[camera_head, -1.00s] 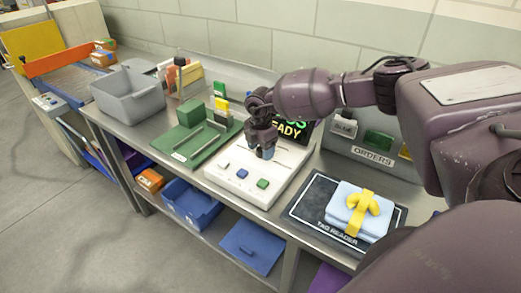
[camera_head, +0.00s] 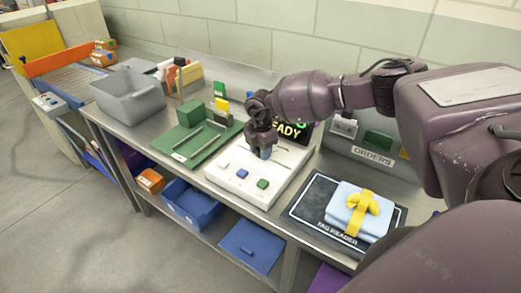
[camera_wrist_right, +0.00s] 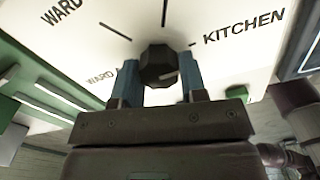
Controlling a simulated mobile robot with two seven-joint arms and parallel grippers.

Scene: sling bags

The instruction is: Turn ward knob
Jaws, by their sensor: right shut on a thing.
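The ward knob (camera_wrist_right: 158,66) is a dark faceted knob on a white panel, which shows in the head view as a white console (camera_head: 244,188). My right gripper (camera_wrist_right: 161,78) has its two blue fingertips on either side of the knob and is shut on it. Black lines fan out around the knob, with the printed words WARD and KITCHEN. In the head view my right gripper (camera_head: 264,152) points down at the console and hides the knob. My left gripper is not in view.
White, blue and green buttons line the console's front. A green mat (camera_head: 182,158) lies to the left, with a grey bin (camera_head: 130,112) beyond. A tag reader pad (camera_head: 310,205) holds folded blue cloth (camera_head: 350,221) with a yellow ribbon. A display stands behind the gripper.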

